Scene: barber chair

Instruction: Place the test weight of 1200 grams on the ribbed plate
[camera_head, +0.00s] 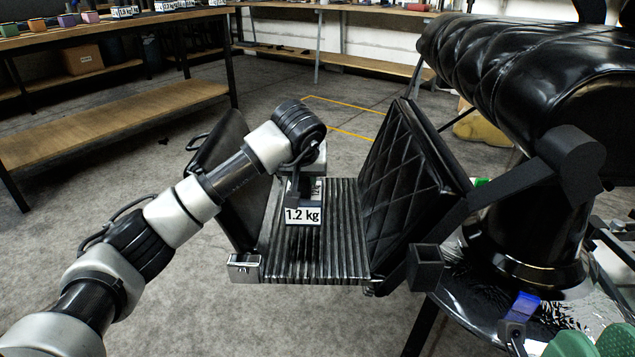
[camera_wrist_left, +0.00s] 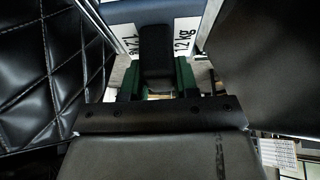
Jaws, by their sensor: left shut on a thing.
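The test weight (camera_head: 303,215), a dark block with a white "1.2 kg" label, is over the ribbed plate (camera_head: 335,262) of the barber chair in the head view. My left gripper (camera_head: 303,185) is shut on it from above. In the left wrist view the weight (camera_wrist_left: 187,36) shows between the green-and-black fingers of the left gripper (camera_wrist_left: 158,75), with two labels visible. A dark patch lies below the weight on the ribs; I cannot tell whether its underside touches the plate. My right gripper is not recognisable in view.
A dark side panel (camera_head: 225,180) stands left of the plate and a quilted black pad (camera_head: 412,190) right of it. The large black seat (camera_head: 535,85) is at the right. A wooden workbench (camera_head: 110,30) with more weights stands at the back left. Open floor lies between.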

